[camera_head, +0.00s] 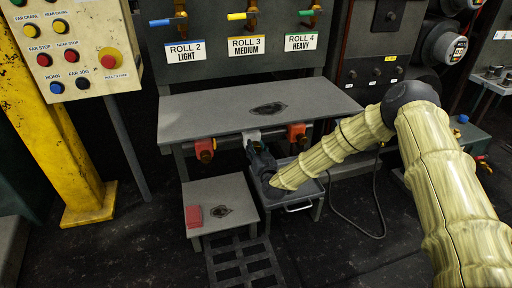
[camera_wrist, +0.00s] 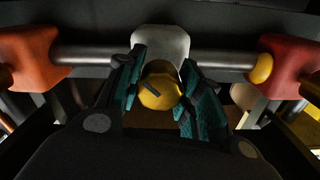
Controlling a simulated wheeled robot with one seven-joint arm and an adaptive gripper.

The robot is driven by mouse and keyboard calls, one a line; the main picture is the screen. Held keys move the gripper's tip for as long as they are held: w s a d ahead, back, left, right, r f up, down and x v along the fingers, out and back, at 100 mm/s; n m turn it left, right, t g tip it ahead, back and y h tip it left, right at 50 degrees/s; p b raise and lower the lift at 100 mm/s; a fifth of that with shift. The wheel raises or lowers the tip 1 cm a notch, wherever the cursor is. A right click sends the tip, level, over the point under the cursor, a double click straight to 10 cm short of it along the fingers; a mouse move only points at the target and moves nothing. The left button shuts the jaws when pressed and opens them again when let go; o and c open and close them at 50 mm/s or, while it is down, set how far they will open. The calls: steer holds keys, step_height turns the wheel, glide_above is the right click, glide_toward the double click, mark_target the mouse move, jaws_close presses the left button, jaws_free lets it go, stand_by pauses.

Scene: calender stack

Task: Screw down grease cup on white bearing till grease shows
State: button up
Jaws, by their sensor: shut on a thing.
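The white bearing (camera_wrist: 160,46) sits on a horizontal grey shaft in the wrist view, between two orange-red bearings. In the head view, a small part of the white bearing (camera_head: 252,135) shows under the front edge of the grey table. A yellow grease cup (camera_wrist: 160,94) with a dark slot-like mark sits just below the white bearing. My gripper (camera_wrist: 162,80) has its teal fingers on both sides of this cup and is shut on it. In the head view my gripper (camera_head: 258,150) reaches in under the table edge. I cannot see any grease.
A left orange-red bearing (camera_wrist: 30,58) and a right one (camera_wrist: 288,66) flank the white bearing; the right one carries a yellow cup (camera_wrist: 261,68). The grey table (camera_head: 200,112) overhangs the shaft. A low stand (camera_head: 232,190) holds a red block (camera_head: 194,216). A tray (camera_head: 308,191) lies below my gripper.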

steer(key=m+p, duration=0.1)
steer(key=m, duration=0.3)
steer(key=shift+m, duration=0.3)
stand_by(0.3)
steer(key=o, duration=1)
steer(key=shift+o, duration=0.2)
steer(key=v, duration=1.2)
steer(key=shift+s+f, duration=0.1)
